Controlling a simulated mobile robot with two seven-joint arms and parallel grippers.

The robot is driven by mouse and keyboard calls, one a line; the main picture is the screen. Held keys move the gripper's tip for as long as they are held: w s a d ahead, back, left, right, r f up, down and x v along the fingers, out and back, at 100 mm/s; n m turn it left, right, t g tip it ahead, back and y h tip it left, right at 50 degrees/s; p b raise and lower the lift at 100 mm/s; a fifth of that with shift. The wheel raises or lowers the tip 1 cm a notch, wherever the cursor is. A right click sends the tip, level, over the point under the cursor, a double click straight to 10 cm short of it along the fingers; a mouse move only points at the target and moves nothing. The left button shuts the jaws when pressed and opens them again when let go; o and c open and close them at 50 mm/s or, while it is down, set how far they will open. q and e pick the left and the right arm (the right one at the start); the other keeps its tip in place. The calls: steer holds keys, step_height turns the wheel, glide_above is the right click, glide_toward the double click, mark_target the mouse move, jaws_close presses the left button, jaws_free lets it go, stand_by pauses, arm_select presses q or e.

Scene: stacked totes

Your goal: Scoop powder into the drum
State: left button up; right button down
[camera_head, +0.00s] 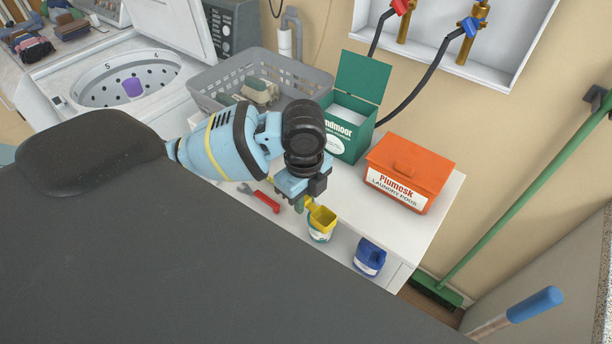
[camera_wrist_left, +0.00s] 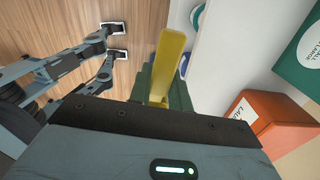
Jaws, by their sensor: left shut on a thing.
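The washer drum (camera_head: 100,93) is open at the upper left, with a purple cup (camera_head: 133,87) in it. A green box (camera_head: 340,135) with its lid up stands on the counter; its inside looks white. My right gripper (camera_wrist_left: 115,42) shows only in the left wrist view, fingers apart and empty.
A grey basket (camera_head: 215,82) stands behind my left arm. A red-handled wrench (camera_head: 266,202) and a blue tub (camera_head: 369,258) lie near the counter's front edge. Hoses hang above the boxes. A green broom (camera_head: 520,195) leans at the right.

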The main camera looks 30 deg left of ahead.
mark_target(310, 210)
arm_select(q)
steer(key=shift+s+d+r, duration=0.1)
steer(key=shift+s+d, duration=0.3)
steer(key=shift+s, duration=0.4)
steer(key=shift+s+d+r, duration=0.1)
steer(key=shift+s+d, duration=0.3)
steer(key=shift+s, duration=0.4)
steer(key=r+n, duration=0.1)
steer(key=n, duration=0.2)
steer(key=w+r+n, duration=0.1)
steer(key=n, duration=0.2)
steer(key=w+n, duration=0.1)
steer(key=n, duration=0.2)
steer(key=shift+d+r, duration=0.35)
steer(key=shift+r, duration=0.05)
steer(key=n, duration=0.2)
steer(key=r+n, duration=0.1)
steer(key=w+n, duration=0.1)
steer(key=n, duration=0.1)
steer(key=shift+d+r+n, duration=0.15)
steer(key=shift+r+n, duration=0.15)
steer(key=shift+r, duration=0.05)
steer(key=n, duration=0.1)
steer(key=r+n, duration=0.1)
steer(key=n, duration=0.3)
steer(key=shift+w+d+r, duration=0.15)
steer(key=shift+w+r, duration=0.15)
steer(key=shift+w, duration=0.05)
